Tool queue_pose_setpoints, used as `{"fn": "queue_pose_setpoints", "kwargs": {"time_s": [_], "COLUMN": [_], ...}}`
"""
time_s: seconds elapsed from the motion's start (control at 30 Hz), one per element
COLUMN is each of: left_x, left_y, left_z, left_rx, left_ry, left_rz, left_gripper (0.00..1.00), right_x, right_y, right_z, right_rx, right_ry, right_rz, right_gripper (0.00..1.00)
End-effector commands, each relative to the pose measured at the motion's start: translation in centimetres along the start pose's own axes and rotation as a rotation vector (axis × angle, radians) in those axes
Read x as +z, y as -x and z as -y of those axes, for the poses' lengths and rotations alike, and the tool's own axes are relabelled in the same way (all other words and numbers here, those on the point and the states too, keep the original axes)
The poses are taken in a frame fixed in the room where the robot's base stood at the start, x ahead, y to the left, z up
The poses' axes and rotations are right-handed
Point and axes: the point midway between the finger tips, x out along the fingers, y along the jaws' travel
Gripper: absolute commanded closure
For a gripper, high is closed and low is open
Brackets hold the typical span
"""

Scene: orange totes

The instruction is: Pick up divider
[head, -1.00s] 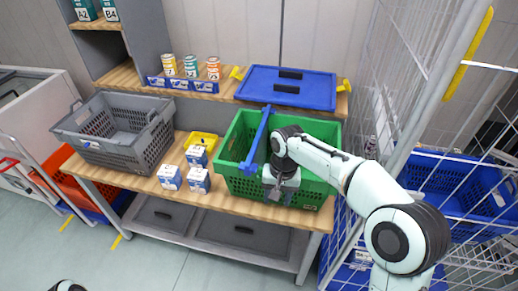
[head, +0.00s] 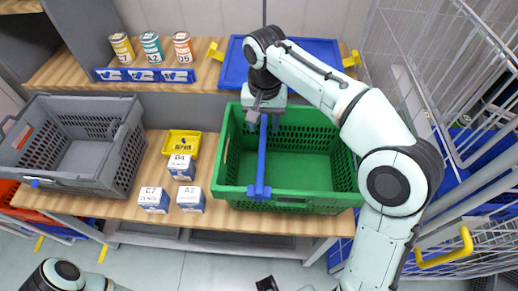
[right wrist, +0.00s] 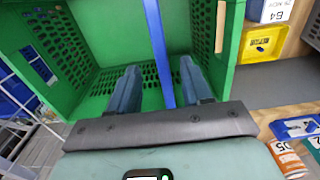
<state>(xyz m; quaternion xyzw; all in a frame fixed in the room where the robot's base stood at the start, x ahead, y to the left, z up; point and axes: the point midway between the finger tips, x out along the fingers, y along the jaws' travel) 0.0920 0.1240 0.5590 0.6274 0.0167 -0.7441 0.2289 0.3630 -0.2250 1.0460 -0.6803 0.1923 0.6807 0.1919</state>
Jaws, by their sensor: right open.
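The divider is a long blue bar (head: 261,165) lying front to back across the green crate (head: 315,207), left of its middle. My right gripper (head: 264,112) is over the crate's back side, at the far end of the divider. In the right wrist view the divider (right wrist: 158,50) runs between the two open fingers (right wrist: 158,84), with a gap on each side. Its near end is hidden behind the gripper body. Only part of my left arm shows at the bottom left of the head view; its gripper is not seen.
Left of the crate stand a yellow bin (head: 182,143), white-blue boxes (head: 181,167) and a grey crate (head: 128,160). Behind are cans (head: 152,47) and a blue lid (head: 232,68) on a shelf. A wire cage (head: 440,90) stands at the right.

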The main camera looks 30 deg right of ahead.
Motion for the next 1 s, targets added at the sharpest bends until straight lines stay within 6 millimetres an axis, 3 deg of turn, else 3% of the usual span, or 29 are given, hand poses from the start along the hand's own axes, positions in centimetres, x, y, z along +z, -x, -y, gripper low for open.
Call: {"fn": "queue_pose_setpoints", "kwargs": {"time_s": [0.03,0.2,0.47,0.7,1.0], "left_x": [0.1,0.1,0.1,0.1,0.1], "left_y": [-0.6,-1.2,-1.5,-2.2,-2.3], "left_z": [0.2,0.5,0.6,0.8,0.8], "left_rx": [-0.001,-0.002,-0.002,-0.002,-0.002], "left_ry": [0.001,0.002,0.002,0.003,0.003], "left_rz": [0.002,0.005,0.005,0.007,0.007], "left_gripper": [0.57,0.57,0.57,0.57,0.57], "right_x": [0.1,0.0,-0.1,-0.5,-0.5], "right_y": [-1.4,-4.3,-6.3,-9.8,-10.7], "right_z": [-0.1,0.0,0.0,0.1,0.2], "right_rx": [0.003,0.002,0.001,0.002,-0.001], "right_ry": [-0.001,0.000,0.000,0.000,0.000], "right_rz": [0.004,0.003,0.002,0.002,0.000], "right_gripper": [0.51,0.51,0.51,0.51,0.51]}}
